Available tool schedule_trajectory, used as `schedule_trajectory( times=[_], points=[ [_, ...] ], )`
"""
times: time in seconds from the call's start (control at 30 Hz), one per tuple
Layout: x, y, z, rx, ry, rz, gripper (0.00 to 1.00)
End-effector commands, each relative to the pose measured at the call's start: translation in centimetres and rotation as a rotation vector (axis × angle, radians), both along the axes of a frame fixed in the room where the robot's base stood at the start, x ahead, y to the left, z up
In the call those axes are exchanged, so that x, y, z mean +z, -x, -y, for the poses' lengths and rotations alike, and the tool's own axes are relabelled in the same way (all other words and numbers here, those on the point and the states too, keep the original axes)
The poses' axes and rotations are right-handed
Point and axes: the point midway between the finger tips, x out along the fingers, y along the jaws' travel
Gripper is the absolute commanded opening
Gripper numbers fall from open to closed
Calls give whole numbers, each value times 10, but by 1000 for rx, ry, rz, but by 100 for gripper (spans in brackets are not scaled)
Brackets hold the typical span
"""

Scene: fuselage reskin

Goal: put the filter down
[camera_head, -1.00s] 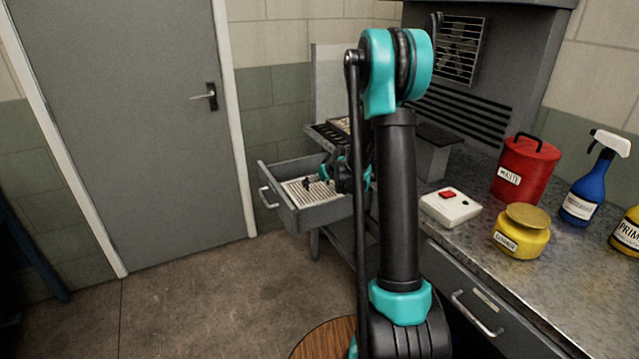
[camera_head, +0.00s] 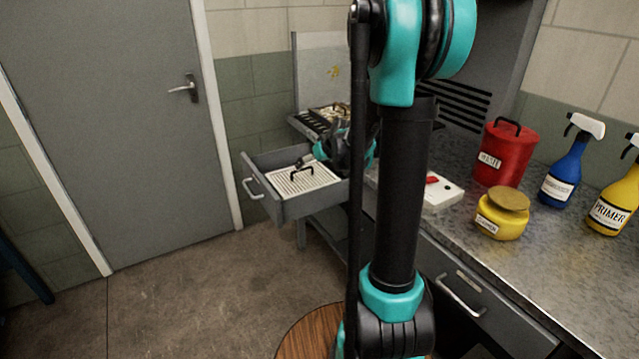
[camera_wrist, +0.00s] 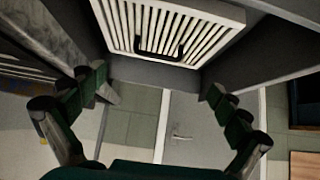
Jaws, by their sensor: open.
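The filter (camera_head: 292,181) is a pale slatted panel with a black handle (camera_head: 302,173). It lies inside the open grey drawer (camera_head: 305,207), handle side up. In the wrist view the filter (camera_wrist: 205,29) is at the top, with its handle towards the gripper. My gripper (camera_head: 309,159) is at the back right of the filter, close to the handle in the head view. My arm hides part of the drawer's right side.
A grey bench to the right holds a white box with a red button (camera_head: 442,192), a red waste can (camera_head: 502,155), a yellow jar (camera_head: 502,216), a blue spray bottle (camera_head: 566,172) and a yellow primer bottle (camera_head: 612,205). A grey door (camera_head: 110,120) stands left. The floor before it is clear.

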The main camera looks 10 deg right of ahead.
Motion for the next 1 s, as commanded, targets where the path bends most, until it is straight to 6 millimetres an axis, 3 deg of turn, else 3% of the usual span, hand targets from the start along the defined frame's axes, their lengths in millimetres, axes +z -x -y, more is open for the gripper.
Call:
schedule_trajectory(
  times=[0.17, 0.4, 0.6, 0.7, 0.8, 1.0],
  points=[
    [-4, 59, -9, -29, -1, -76, 100],
    [-29, 186, -14, -130, 15, -240, 100],
    [-57, 278, -6, -232, 41, -347, 100],
    [-68, 307, -2, -271, 53, -379, 100],
    [-75, 323, 1, -296, 60, -397, 100],
    [-77, 330, 3, -308, 63, -405, 100]
  ],
)
